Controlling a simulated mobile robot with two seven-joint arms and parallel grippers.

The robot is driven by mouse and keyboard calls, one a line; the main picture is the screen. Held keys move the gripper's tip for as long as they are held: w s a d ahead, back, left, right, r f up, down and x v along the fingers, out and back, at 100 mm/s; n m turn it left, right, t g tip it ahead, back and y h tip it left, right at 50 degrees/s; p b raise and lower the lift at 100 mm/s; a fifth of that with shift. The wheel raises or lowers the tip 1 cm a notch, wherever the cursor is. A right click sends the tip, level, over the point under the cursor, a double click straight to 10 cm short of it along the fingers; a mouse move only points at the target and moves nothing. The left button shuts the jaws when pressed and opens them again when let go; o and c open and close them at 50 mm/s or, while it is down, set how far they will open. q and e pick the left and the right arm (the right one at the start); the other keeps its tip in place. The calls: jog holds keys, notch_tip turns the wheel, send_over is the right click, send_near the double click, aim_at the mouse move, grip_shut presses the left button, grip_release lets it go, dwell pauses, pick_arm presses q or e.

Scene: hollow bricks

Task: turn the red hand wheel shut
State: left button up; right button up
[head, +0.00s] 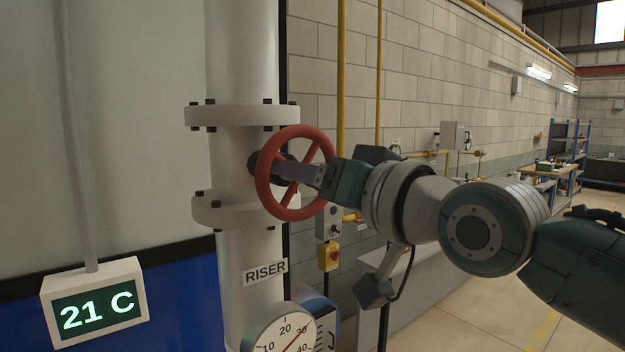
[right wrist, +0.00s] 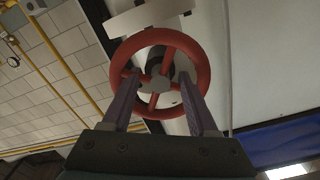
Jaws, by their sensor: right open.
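The red hand wheel (head: 263,187) stands upright on a valve of the pale riser pipe (head: 240,60), in the middle of the head view. It also shows face-on in the right wrist view (right wrist: 203,66), with a grey hub and red spokes. My right gripper (head: 287,170) is at the wheel, reaching in from the right. In the right wrist view its purple fingers (right wrist: 160,79) are spread, one on each side of the hub, with their tips inside the rim's outline. Whether they touch a spoke, I cannot tell. My left gripper is out of view.
Bolted flanges (head: 240,116) sit above and below the valve. A round gauge (head: 285,330) and a RISER label (head: 265,271) are below. A 21 C display (head: 95,303) is at lower left. Yellow pipes (head: 341,80) and a yellow switch box (head: 328,257) are behind.

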jog(key=b+v, duration=0.3)
jog(key=v, duration=0.6)
jog(key=shift+s+d+b, duration=0.2)
jog(key=shift+s+b, duration=0.05)
jog(key=shift+b, duration=0.15)
